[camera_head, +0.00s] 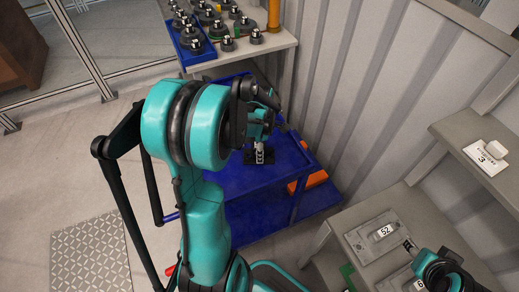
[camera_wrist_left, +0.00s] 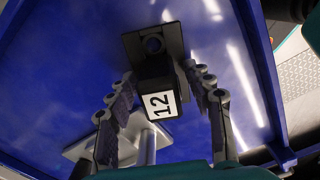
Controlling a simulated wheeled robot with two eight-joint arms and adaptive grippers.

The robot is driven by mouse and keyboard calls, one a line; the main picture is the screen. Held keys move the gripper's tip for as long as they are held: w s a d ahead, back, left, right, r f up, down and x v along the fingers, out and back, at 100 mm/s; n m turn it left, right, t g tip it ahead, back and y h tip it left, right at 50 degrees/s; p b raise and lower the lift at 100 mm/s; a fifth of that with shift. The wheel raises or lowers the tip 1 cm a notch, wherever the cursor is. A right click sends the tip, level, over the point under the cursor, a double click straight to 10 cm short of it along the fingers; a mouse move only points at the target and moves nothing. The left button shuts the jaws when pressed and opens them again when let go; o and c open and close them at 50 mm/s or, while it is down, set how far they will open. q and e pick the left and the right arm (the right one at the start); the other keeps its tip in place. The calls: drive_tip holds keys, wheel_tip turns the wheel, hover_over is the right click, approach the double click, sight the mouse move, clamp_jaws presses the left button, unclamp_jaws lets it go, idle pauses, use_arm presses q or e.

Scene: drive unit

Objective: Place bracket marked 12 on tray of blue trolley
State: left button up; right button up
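The bracket marked 12 (camera_wrist_left: 158,100) is a dark block with a white label and a dark base plate. In the left wrist view it rests on the blue tray (camera_wrist_left: 75,60) of the trolley. My left gripper (camera_wrist_left: 165,115) is open, with a finger on each side of the bracket and visible gaps between. In the head view my left gripper (camera_head: 262,130) is over the blue trolley (camera_head: 270,215), and its arm hides much of the tray. My right arm's end (camera_head: 410,246) is at the lower right, near a bracket marked 52 (camera_head: 384,232); its finger opening is unclear.
A light plate with a grey post (camera_wrist_left: 148,145) shows beside the bracket on the tray. A table (camera_head: 225,58) behind holds a blue bin (camera_head: 190,50) and several dark metal parts. A corrugated wall (camera_head: 350,90) stands right of the trolley. A grey shelf (camera_head: 460,135) carries a sign 3.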

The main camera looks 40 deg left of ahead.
use_arm(q)
drive_tip(key=shift+r, duration=0.2)
wheel_tip(320, 180, up, 11)
drive_tip(key=p, duration=0.4)
drive_tip(key=shift+r, duration=0.25)
drive_tip(key=shift+d+r+p, duration=0.2)
drive_tip(key=shift+r+p, duration=0.1)
drive_tip(key=s+d+r+m+t, duration=0.2)
drive_tip(key=s+d+m+t, duration=0.1)
drive_tip(key=d+m, duration=0.6)
drive_tip(key=s+d+r+m+t, duration=0.2)
drive_tip(key=d+m, duration=0.6)
drive_tip(key=m, duration=0.9)
drive_tip(key=shift+s+d+r+t, duration=0.35)
drive_tip(key=shift+s+t, duration=0.65)
drive_tip(key=shift+t, duration=0.1)
